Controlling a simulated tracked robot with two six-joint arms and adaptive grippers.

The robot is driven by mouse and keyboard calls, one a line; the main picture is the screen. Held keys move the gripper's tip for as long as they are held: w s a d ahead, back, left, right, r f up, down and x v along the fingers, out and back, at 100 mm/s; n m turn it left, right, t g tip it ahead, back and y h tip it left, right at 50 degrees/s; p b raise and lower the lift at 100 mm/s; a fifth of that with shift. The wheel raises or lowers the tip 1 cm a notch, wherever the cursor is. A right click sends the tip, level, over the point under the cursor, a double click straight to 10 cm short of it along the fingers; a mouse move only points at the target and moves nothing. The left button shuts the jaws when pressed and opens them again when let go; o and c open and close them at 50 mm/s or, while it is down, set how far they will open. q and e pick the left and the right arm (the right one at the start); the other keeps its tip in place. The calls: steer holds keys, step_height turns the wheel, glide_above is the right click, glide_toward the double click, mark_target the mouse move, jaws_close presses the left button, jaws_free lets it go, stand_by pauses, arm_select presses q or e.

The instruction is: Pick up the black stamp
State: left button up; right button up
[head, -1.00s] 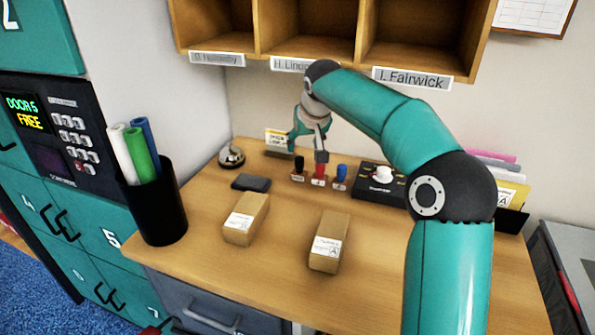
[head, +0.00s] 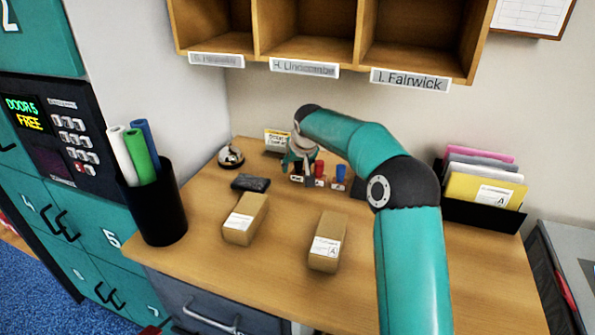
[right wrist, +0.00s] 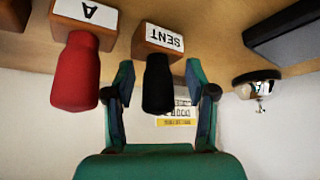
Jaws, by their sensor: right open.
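The black stamp (right wrist: 158,85) has a black handle on a wooden block marked SENT, and stands on the desk. In the right wrist view, which is upside down, its handle lies between the two spread fingers of my right gripper (right wrist: 160,75), with gaps visible on both sides. In the head view the right gripper (head: 300,160) is over the left end of the stamp row and hides most of the black stamp. The red stamp (right wrist: 76,72) stands close beside one finger. My left gripper is not in view.
A blue stamp (head: 340,173) stands right of the red one. A bell (head: 231,156), a dark pad (head: 251,183) and two small cartons (head: 245,220) (head: 327,243) are on the desk. A folder rack (head: 484,213) stands at right. Cubbyholes (head: 300,45) hang above.

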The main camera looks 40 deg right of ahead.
jaws_close()
stand_by(0.3)
steer(key=shift+r, duration=0.2)
